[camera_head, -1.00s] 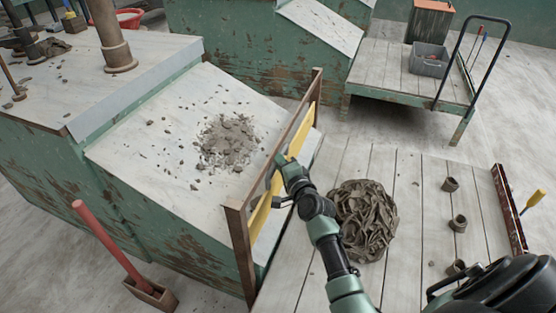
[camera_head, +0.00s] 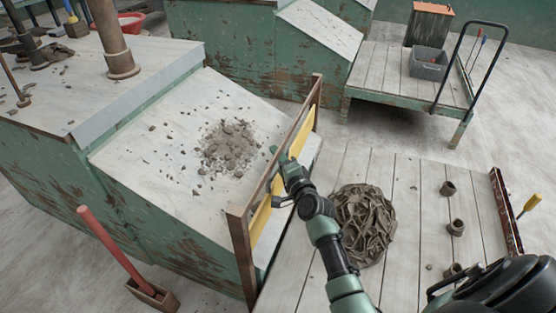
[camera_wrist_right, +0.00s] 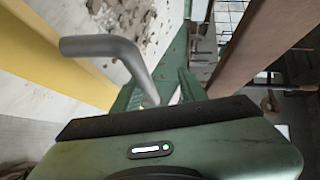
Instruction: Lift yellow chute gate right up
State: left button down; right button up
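The yellow chute gate (camera_head: 262,217) is an upright board inside a rusty frame (camera_head: 239,228) at the low end of the pale sloping chute (camera_head: 150,150). My right arm crosses its outer side and hides its middle. My right gripper (camera_head: 277,156) is at the gate, near the frame's top rail. In the right wrist view the gate (camera_wrist_right: 45,60) fills the upper left, and a bent grey handle (camera_wrist_right: 110,48) reaches between the spread green fingers (camera_wrist_right: 162,88). The fingers look apart, not closed on it. My left gripper is not in view.
Clay trimmings (camera_head: 229,145) lie on the chute. A clay heap (camera_head: 362,222) sits on the planked surface (camera_head: 410,190) below the gate. A red-handled tool (camera_head: 112,243) stands at lower left.

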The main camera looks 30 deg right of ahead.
jog(key=shift+r, duration=0.2)
